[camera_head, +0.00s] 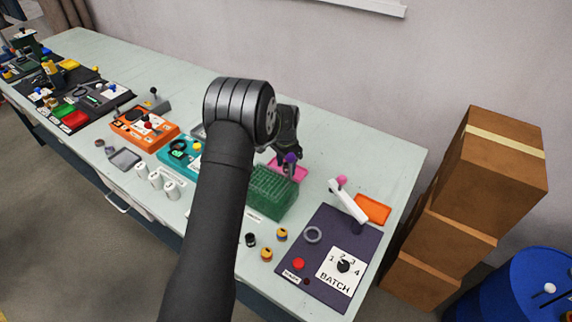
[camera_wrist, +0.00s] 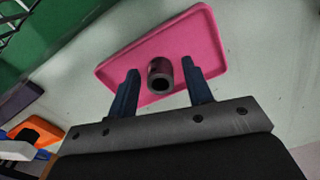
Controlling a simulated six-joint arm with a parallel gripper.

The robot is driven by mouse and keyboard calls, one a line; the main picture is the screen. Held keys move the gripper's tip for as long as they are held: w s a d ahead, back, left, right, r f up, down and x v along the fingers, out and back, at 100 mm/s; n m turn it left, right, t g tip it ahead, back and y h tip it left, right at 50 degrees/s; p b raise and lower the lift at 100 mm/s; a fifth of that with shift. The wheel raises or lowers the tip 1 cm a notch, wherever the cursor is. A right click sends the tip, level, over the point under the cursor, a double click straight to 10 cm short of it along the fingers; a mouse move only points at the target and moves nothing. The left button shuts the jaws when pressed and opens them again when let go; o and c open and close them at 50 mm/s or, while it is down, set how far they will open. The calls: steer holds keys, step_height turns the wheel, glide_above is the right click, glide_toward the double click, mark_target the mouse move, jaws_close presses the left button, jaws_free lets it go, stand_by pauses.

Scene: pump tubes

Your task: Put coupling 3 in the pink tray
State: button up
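The pink tray (camera_wrist: 110,72) lies flat on the bench beside the green rack; part of it also shows in the head view (camera_head: 301,171). A short, dark, hollow cylinder (camera_wrist: 160,76), a coupling by its shape, is over or in the tray in the wrist view. No number can be read on it. My gripper (camera_wrist: 163,72) has its two blue-black fingers apart, one on each side of the cylinder, with visible gaps. The cylinder's contact with the tray floor cannot be made out. In the head view, my arm partly hides this area.
The green rack (camera_head: 272,192) stands close to the pink tray. Small black and yellow parts (camera_head: 267,253) lie in front. White cylinders (camera_head: 156,180) stand left.

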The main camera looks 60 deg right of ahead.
mark_target(286, 164)
step_height(286, 164, up, 12)
steer(key=shift+r, duration=0.2)
stand_by(0.4)
steer(key=shift+f, duration=0.1)
step_height(286, 164, down, 12)
steer(key=shift+f, duration=0.1)
steer(key=shift+r, duration=1.95)
steer(key=shift+f, duration=0.15)
